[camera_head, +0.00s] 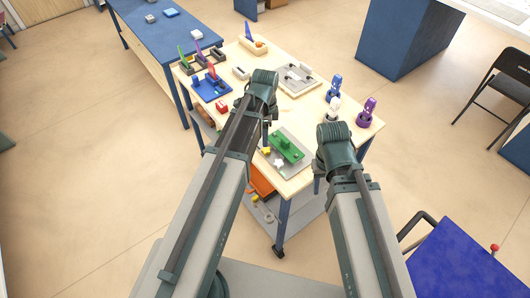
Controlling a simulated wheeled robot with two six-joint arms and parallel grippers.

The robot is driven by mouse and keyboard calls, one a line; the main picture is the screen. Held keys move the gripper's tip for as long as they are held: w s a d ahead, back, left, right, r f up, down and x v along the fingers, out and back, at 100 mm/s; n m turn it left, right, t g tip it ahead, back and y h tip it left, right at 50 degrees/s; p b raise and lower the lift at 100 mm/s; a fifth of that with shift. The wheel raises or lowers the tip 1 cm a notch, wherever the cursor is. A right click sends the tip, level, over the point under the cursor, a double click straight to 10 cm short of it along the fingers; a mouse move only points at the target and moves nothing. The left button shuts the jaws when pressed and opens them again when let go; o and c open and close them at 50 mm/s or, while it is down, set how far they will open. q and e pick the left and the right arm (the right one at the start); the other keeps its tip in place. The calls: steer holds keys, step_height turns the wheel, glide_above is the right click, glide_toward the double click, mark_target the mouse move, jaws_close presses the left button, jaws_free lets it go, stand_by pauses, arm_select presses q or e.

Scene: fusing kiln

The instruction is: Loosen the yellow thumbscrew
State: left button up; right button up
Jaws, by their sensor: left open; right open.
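A green block (286,147) sits on a grey plate (299,168) near the front of the wooden-topped table. A small yellow piece (266,150) is at the left side of that plate; it may be the yellow thumbscrew, but it is too small to tell. A white star-shaped piece (278,162) is just in front of the green block. My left gripper (267,128) hangs over the table behind and left of the green block, partly hidden by its arm. My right gripper (317,187) is at the table's right front edge, apart from the plate. Both are open, and neither visibly holds anything.
Several colored fixtures stand on the table, including a blue rack (211,88), a grey plate (299,80), and blue (334,88) and purple (367,112) upright pieces. A red piece (222,106) lies at the left. A lower shelf (266,212) holds small parts.

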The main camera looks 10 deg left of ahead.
mark_target(265, 150)
arm_select(q)
step_height(265, 150, down, 7)
steer(key=b, duration=0.6)
jaws_close()
